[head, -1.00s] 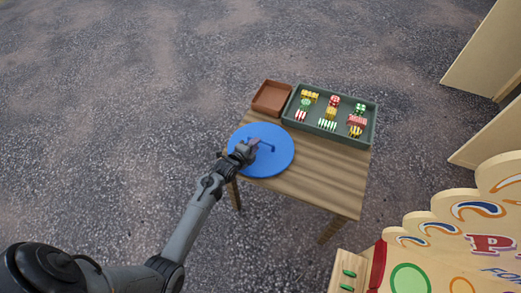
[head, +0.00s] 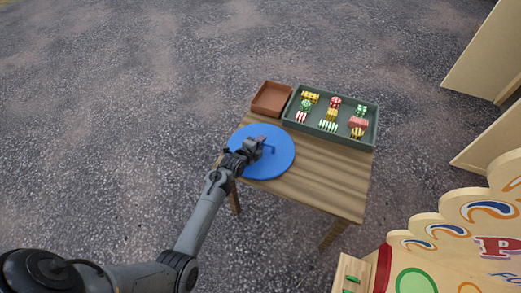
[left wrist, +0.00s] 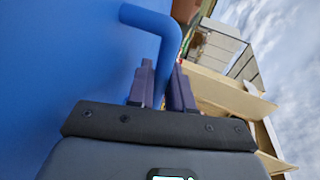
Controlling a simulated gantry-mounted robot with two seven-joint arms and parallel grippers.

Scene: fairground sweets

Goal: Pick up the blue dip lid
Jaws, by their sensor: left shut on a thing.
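The blue dip lid (head: 279,166) is a flat round disc with a bar handle (left wrist: 150,18) standing up from it. In the head view it lies at the left end of the wooden table, and I cannot tell whether it is clear of the top. My left gripper (head: 263,147) is over the lid's middle. In the left wrist view its two fingers (left wrist: 162,85) are shut on the handle, one on each side of the bar. The lid's blue face fills the left of that view. My right gripper is not in view.
A green tray (head: 337,143) of several wrapped sweets stands at the back of the wooden table (head: 325,185). An empty brown tray (head: 271,98) is to its left. The table's front right is bare. A painted stall board (head: 450,230) stands at the lower right.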

